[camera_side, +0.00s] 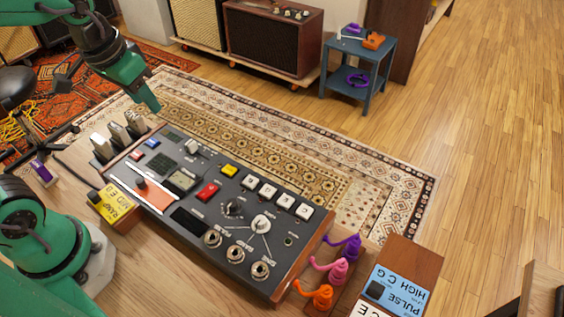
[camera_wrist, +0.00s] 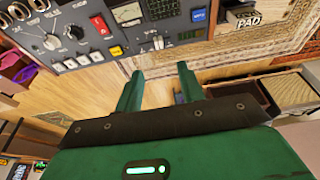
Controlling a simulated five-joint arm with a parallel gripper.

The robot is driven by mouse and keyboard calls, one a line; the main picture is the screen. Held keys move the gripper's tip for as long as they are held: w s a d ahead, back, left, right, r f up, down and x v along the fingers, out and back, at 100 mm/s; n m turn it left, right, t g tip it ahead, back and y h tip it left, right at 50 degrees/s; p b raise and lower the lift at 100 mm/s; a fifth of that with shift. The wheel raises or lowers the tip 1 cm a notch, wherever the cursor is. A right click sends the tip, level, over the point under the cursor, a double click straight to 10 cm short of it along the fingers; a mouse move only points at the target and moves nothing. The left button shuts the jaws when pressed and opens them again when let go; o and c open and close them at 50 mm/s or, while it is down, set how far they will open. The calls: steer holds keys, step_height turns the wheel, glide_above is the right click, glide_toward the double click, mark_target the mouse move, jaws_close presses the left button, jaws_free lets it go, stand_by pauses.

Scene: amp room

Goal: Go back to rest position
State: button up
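My gripper (camera_side: 149,98) hangs in the air at the upper left of the side view, above the patterned rug and the far left corner of the control panel. My green arm links bend above and to the left of it. In the wrist view my gripper (camera_wrist: 160,78) shows two green fingers with a clear gap between them. Nothing is held between them. The fingers touch nothing that I can see.
A grey control panel (camera_side: 200,213) with knobs, buttons and jacks fills the middle of the wooden table. A yellow box (camera_side: 112,204) sits near my base.

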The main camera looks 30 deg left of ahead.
steer(key=s+r+t, duration=0.2)
steer(key=s, duration=0.4)
steer(key=shift+a+r, duration=0.2)
steer(key=shift+r, duration=0.15)
stand_by(0.9)
